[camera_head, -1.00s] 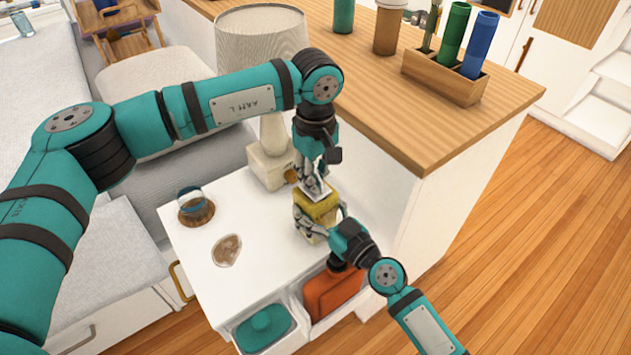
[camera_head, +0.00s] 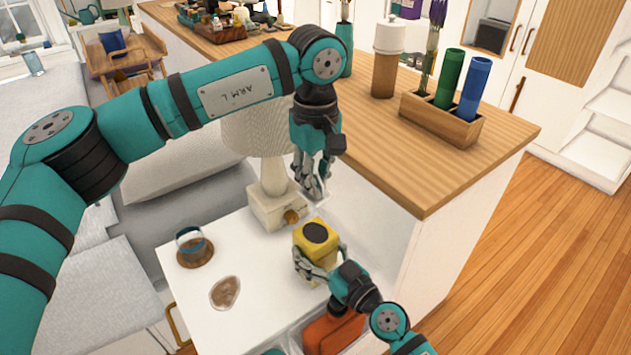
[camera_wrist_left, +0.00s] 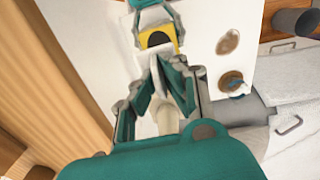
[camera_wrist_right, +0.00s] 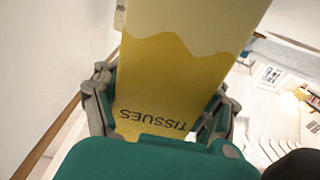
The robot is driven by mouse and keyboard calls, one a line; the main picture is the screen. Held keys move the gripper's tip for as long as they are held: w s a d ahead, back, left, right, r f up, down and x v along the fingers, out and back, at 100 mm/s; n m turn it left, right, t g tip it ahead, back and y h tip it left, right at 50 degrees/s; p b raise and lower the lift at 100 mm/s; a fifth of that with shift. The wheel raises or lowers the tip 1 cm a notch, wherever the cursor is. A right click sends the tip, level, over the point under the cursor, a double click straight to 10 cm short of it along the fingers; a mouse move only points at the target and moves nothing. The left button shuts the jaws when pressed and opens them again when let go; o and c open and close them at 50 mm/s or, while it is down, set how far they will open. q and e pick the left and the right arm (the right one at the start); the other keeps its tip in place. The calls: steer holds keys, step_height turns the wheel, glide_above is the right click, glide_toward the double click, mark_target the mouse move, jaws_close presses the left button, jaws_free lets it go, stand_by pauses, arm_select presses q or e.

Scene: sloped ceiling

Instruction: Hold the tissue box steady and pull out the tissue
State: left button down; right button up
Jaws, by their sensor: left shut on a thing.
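The yellow tissue box (camera_head: 331,241) stands upright on the white bedside top, its dark oval opening facing up. The right wrist view shows its side (camera_wrist_right: 180,60) with the word TISSUES. My right gripper (camera_head: 314,272) is shut on the box, one finger on each side. My left gripper (camera_head: 314,190) is above and behind the box, beside the lamp, shut on a white tissue (camera_head: 321,199). In the left wrist view the tissue (camera_wrist_left: 157,80) hangs between the fingers, clear of the box opening.
The white bedside top (camera_head: 255,320) also holds a lamp (camera_head: 277,205), a glass on a round coaster (camera_head: 194,248) and a brown patterned piece (camera_head: 225,292). A wooden counter (camera_head: 420,165) rises close on the right. An orange thing (camera_head: 333,333) sits below the top's front.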

steer(key=o, duration=0.5)
steer(key=shift+o, duration=0.2)
steer(key=shift+d, duration=0.1)
